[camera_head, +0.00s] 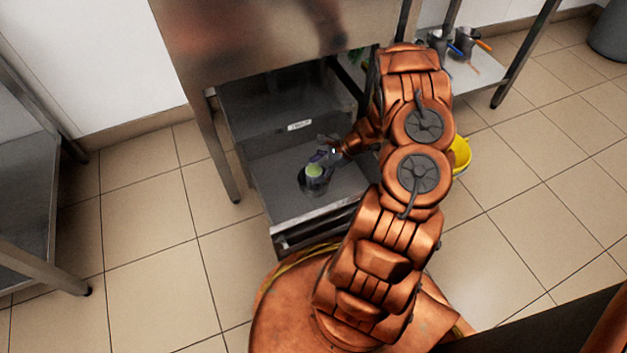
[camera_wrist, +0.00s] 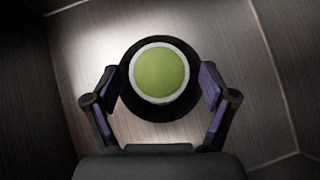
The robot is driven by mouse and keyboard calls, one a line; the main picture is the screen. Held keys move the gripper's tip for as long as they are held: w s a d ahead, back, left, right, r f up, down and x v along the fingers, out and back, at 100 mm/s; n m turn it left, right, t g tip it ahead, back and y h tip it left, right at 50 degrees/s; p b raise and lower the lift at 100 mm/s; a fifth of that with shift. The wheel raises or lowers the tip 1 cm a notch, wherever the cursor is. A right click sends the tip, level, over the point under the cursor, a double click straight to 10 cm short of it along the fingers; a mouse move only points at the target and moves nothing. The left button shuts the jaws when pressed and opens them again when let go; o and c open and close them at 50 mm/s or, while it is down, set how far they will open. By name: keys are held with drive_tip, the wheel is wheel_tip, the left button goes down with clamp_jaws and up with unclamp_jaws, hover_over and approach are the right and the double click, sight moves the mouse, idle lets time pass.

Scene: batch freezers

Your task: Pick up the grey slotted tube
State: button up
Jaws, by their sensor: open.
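A short round piece with a green top and pale rim (camera_wrist: 159,73) stands upright in an open drawer (camera_head: 345,188). A dark ring surrounds it in the wrist view. My gripper (camera_wrist: 160,90) is open, with one purple-padded finger on each side of the dark ring. Whether the pads touch it cannot be told. In the head view my gripper (camera_head: 326,154) is small, at the tube's upper side.
The drawer's walls and front edge enclose the spot, under a steel counter (camera_head: 270,35). The drawer floor around the tube looks clear. A yellow bucket (camera_head: 461,155) stands on the tiles to the right. A steel table (camera_head: 30,170) is at the left.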

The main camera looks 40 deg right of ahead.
drive_tip(key=shift+w+a+f, duration=0.25)
drive_tip(key=shift+a+f, duration=0.2)
drive_tip(key=shift+f, duration=0.05)
drive_tip(key=c, duration=1.4)
drive_tip(key=shift+c, duration=0.2)
